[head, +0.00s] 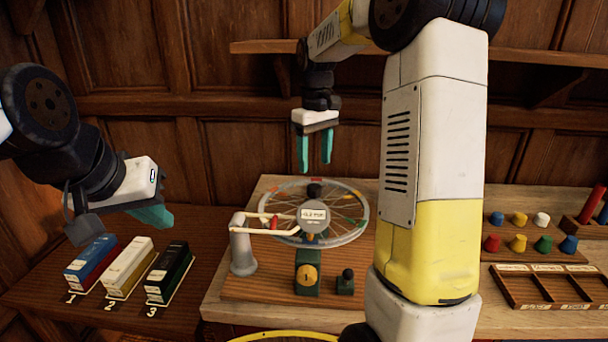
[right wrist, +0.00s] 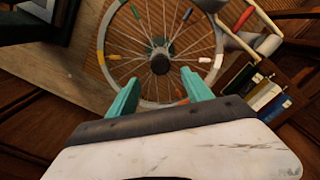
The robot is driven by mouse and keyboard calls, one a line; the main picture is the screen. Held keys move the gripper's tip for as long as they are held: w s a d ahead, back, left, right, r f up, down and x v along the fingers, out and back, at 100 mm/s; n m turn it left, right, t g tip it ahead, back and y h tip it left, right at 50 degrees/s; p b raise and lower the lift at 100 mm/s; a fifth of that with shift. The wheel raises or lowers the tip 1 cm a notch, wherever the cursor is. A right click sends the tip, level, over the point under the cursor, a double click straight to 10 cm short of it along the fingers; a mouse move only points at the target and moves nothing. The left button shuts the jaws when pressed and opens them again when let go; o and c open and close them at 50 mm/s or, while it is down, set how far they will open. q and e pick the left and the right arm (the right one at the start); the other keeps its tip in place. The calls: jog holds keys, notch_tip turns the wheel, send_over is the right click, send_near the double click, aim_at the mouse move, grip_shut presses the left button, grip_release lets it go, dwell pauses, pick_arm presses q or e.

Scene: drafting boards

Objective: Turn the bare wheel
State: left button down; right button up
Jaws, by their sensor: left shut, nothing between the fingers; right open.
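The bare wheel (head: 357,222) is a spoked grey rim with coloured marks, mounted lying nearly flat on a stand on a wooden board. Its dark hub (right wrist: 160,64) and spokes show in the right wrist view. A round white label plate (head: 313,214) and a pale arm from a grey post (head: 241,250) cover part of the wheel in the head view. My right gripper (head: 316,168) is open and empty, above the wheel's far side, its fingers pointing down. My left gripper (head: 153,217) is shut and empty, to the left of the wheel, above the dark table.
Three numbered boxes (head: 129,267) in blue and red, cream, and black and green stand below my left gripper. Coloured pegs (head: 518,243) and a wooden compartment tray (head: 540,287) lie at the right. A shelf (head: 262,47) runs along the back wall. My right arm blocks the view right of the wheel.

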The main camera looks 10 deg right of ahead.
aim_at(314, 186)
notch_tip(314, 186, down, 8)
jog(key=shift+r, duration=0.25)
grip_shut()
dwell(0.3)
